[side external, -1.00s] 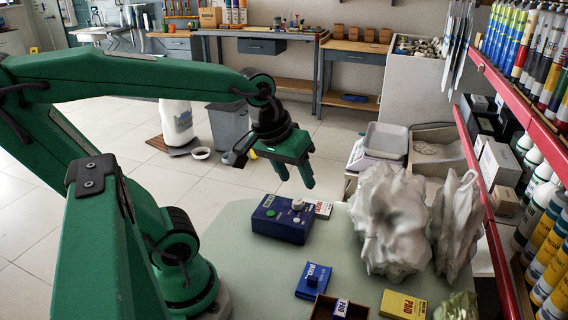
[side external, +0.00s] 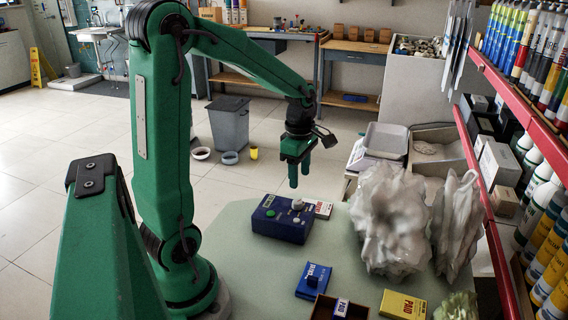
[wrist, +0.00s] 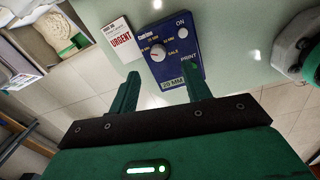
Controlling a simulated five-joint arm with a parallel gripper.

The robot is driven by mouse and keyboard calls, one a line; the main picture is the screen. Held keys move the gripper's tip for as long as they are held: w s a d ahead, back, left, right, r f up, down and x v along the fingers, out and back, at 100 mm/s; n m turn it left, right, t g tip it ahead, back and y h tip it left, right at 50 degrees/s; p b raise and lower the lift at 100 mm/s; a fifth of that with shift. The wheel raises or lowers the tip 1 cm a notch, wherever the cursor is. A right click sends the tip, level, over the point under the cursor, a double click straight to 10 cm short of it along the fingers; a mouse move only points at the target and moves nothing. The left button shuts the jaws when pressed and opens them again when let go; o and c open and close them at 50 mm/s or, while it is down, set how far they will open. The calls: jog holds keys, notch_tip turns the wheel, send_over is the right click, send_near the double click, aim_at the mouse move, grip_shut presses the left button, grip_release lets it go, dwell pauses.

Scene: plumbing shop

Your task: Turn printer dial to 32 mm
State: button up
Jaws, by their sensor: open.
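The printer (side external: 280,220) is a dark blue box on the pale green table. On its top is a white dial (side external: 297,204), with a green button to its left. In the wrist view the dial (wrist: 158,54) has a red pointer mark and printed mm labels around it; the exact setting is too small to read surely. A label on the printer's edge (wrist: 172,83) appears to read 25 MM. My gripper (side external: 299,174) is open and empty, pointing down above the dial and apart from it. Its two fingers (wrist: 163,84) show on either side of the printer in the wrist view.
A white and red URGENT card box (side external: 322,209) lies against the printer's far right. A blue stamp box (side external: 313,281), a yellow PAID box (side external: 403,305) and a brown tray (side external: 322,308) lie nearer. Large white wrapped bundles (side external: 391,220) stand to the right.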

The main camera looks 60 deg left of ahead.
aim_at(297, 201)
jog(key=shift+w+a+f+n, duration=0.1)
jog(key=shift+a+f+n, duration=0.55)
jog(key=shift+n, duration=0.25)
jog(key=shift+f, duration=0.1)
jog(key=shift+f, duration=3.8)
jog(key=c, duration=1)
